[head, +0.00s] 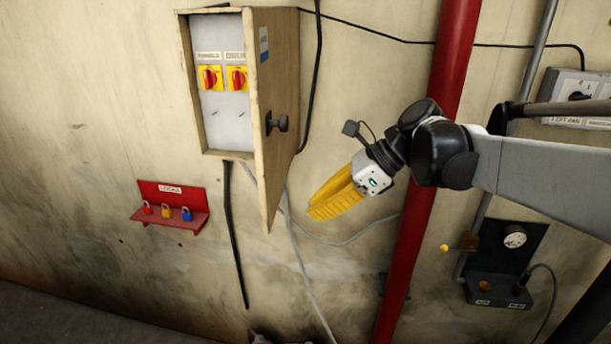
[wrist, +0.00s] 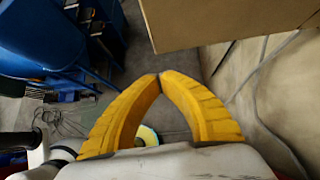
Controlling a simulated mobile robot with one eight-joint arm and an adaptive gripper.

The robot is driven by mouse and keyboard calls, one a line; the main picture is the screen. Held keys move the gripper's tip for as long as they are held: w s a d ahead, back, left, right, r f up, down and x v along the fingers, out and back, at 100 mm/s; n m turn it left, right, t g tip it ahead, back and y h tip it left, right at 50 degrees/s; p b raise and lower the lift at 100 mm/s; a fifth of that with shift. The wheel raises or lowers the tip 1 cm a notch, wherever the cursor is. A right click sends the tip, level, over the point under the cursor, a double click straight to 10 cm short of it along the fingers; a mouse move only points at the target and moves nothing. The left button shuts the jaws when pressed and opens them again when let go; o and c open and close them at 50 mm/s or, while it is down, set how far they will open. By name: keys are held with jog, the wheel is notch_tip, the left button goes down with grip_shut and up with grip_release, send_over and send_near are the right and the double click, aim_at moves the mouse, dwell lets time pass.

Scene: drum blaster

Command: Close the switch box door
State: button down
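The switch box (head: 184,60) is a wooden box on the wall in the head view. Its door (head: 272,70) is hinged on the right and stands open, jutting out from the wall. A dark knob (head: 277,122) is on the door's right-facing side. Inside the box are two red and yellow switches (head: 210,78). My gripper (head: 309,208) is to the right of the door's lower end and apart from it in the picture. In the wrist view its yellow fingertips (wrist: 160,76) meet, with nothing between them. A wooden panel, apparently the door (wrist: 215,20), shows at the top there.
A red pipe (head: 420,180) runs down the wall behind my arm. A red lock shelf (head: 170,214) with padlocks is at the lower left. A gauge panel (head: 508,250) is at the lower right. Cables hang below the box.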

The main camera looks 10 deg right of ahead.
aim_at(269, 227)
jog(key=a+f, duration=0.1)
jog(key=a, duration=0.1)
jog(key=w+a+f+p, duration=0.1)
jog(key=a, duration=0.1)
jog(key=a+f+p, duration=0.1)
jog(key=a, duration=0.1)
jog(key=shift+w, duration=0.3)
jog(key=shift+w+a, duration=0.15)
jog(key=shift+a, duration=0.3)
